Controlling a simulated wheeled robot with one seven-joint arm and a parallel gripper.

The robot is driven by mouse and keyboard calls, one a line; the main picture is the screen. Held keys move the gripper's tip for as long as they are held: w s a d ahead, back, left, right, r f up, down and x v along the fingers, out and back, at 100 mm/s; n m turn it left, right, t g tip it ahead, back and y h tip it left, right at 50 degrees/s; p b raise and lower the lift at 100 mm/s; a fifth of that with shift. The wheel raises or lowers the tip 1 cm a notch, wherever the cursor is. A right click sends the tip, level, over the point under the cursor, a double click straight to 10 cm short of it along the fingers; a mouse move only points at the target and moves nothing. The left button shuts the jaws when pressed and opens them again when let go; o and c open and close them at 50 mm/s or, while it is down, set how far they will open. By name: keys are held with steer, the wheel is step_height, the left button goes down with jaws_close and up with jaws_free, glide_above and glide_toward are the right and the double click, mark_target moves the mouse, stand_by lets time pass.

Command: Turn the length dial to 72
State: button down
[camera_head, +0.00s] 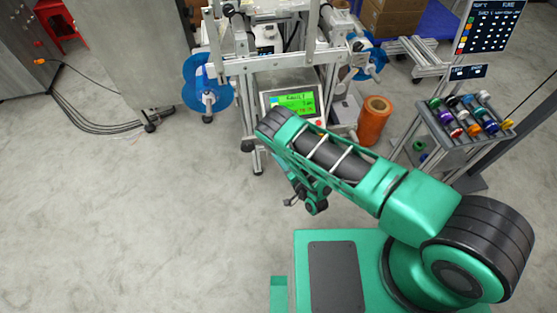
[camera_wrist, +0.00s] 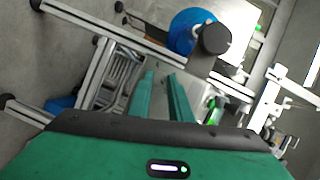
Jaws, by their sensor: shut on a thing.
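My gripper (camera_wrist: 161,75) shows in the wrist view as two green fingers reaching up into the picture, with a narrow gap between them. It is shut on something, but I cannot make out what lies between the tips. In the head view my arm hides most of the hand, in front of the machine. I cannot pick out the length dial in either view. The machine (camera_head: 270,62) has a display (camera_head: 293,105) with a lit green screen. Its text seems to read FAULT; the smaller figures are too small to read.
Blue reels (camera_head: 197,85) flank the machine; a blue disc with a dark hub (camera_wrist: 215,39) shows in the wrist view. An orange spool (camera_head: 375,120) stands right of the display. A rack (camera_head: 455,150) holds several coloured rolls. Cables lie at left; the floor (camera_head: 130,230) is clear.

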steer(key=shift+s+d+f, duration=0.1)
steer(key=c, duration=1.6)
jaws_free()
steer(key=s+a+r, duration=0.2)
steer(key=r, duration=0.1)
steer(key=s+a+r, duration=0.3)
steer(key=r, duration=0.1)
steer(key=s+a+r, duration=0.3)
steer(key=r, duration=0.1)
steer(key=shift+s, duration=0.25)
